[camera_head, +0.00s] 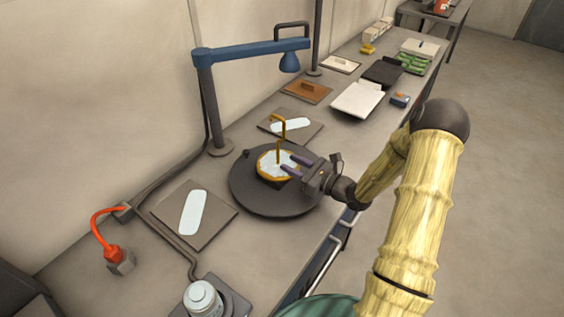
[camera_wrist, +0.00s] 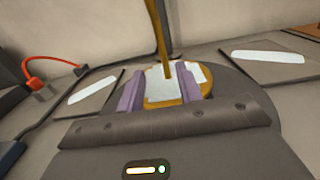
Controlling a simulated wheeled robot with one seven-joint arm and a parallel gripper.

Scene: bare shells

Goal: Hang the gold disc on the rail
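The gold disc (camera_head: 266,174) has a whitish top and an upright gold hooked stem (camera_head: 279,140). It rests on a dark round plate (camera_head: 247,196) on the long table. My gripper (camera_head: 294,165) comes from the right at the disc's near right edge, its two purple fingers spread apart. In the wrist view the gold disc (camera_wrist: 176,88) shows between and beyond the open fingers (camera_wrist: 161,90); I cannot tell whether they touch it. The stem's top is cut off there. A dark bar frame (camera_head: 292,25) stands behind the blue lamp; I cannot tell whether it is the rail.
A blue lamp arm (camera_head: 250,50) on a post rises behind the plate. Flat panels with white strips (camera_head: 193,212) lie either side. A red-orange hose (camera_head: 100,222) and a white-capped canister (camera_head: 203,300) are at the near left. Trays (camera_head: 358,100) and boxes fill the far table.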

